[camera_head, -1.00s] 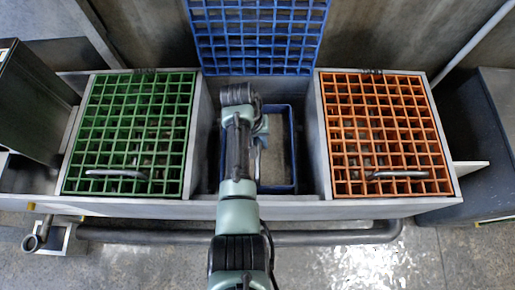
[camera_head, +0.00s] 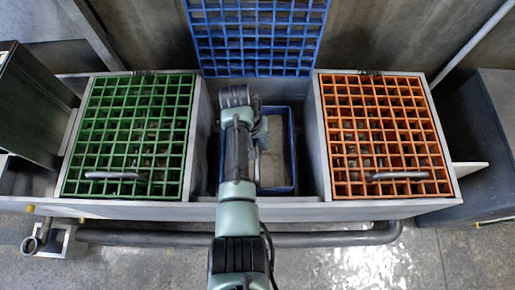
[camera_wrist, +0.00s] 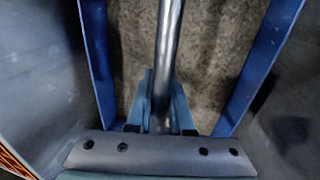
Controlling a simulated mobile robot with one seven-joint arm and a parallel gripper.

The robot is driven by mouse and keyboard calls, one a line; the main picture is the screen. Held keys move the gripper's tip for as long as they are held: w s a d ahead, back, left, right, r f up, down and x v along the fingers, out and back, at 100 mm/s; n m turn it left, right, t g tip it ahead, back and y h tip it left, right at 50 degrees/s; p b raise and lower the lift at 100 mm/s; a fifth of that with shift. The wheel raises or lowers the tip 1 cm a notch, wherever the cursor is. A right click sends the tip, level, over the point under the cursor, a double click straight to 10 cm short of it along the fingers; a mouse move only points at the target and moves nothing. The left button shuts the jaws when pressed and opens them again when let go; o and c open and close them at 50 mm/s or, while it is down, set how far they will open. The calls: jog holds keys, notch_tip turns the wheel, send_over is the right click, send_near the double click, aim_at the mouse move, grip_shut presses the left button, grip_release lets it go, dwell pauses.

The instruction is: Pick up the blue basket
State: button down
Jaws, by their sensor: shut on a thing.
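The blue basket (camera_head: 293,150) sits in the middle bay between the green and orange grates, its blue rim partly hidden by my arm in the head view. In the wrist view its blue side walls (camera_wrist: 262,60) run along both sides of a grey-brown bottom. A metal bar, the basket's handle (camera_wrist: 168,40), runs down the middle of that view. My gripper (camera_wrist: 160,105) is shut on the handle, with a finger on each side of it. In the head view my arm hides most of the gripper.
A green grate (camera_head: 130,130) covers the left bay and an orange grate (camera_head: 385,130) the right bay. A blue grate (camera_head: 258,40) stands raised behind the middle bay. Grey bay walls (camera_head: 316,150) stand close on both sides of the basket. A pipe (camera_head: 160,237) runs along the front.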

jog(key=shift+r, duration=0.1)
notch_tip(320, 180, up, 10)
jog(key=p, duration=0.5)
jog(key=shift+r+p, duration=0.1)
jog(key=shift+p, duration=0.25)
notch_tip(320, 180, up, 17)
jog(key=p, duration=1.8)
